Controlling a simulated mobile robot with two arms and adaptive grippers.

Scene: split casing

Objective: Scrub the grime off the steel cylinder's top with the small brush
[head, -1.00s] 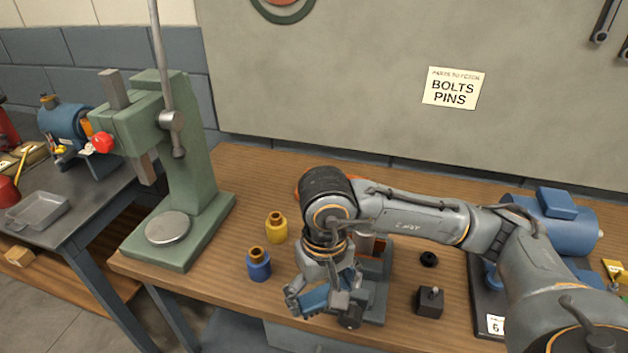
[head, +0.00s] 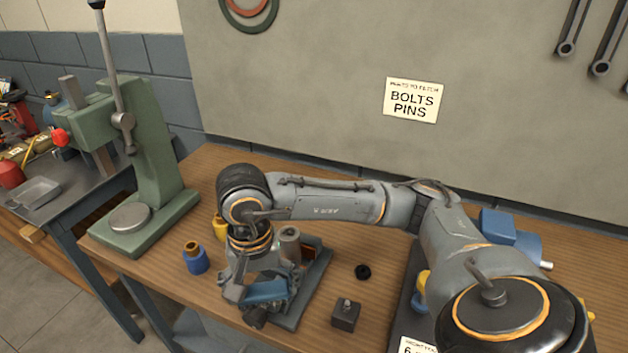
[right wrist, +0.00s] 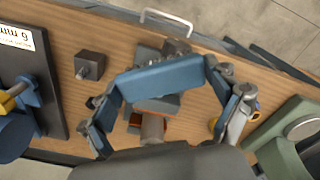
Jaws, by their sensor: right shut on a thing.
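My right gripper (head: 262,293) is shut on a blue block-shaped thing (right wrist: 160,76), which I take to be the small brush. It also shows in the head view (head: 266,291); its bristles are not visible. The steel cylinder (head: 290,242) stands upright in a grey holder (head: 316,262) with an orange-red part, just behind and right of the gripper. The cylinder also shows in the right wrist view (right wrist: 153,127), apart from the blue block in the picture. I cannot make out grime on its top. My left gripper is in neither view.
A green press (head: 145,170) is farther left. A black block with a knob (head: 346,315) and a black ring (head: 363,272) lie right. Bare wood lies between them and the holder.

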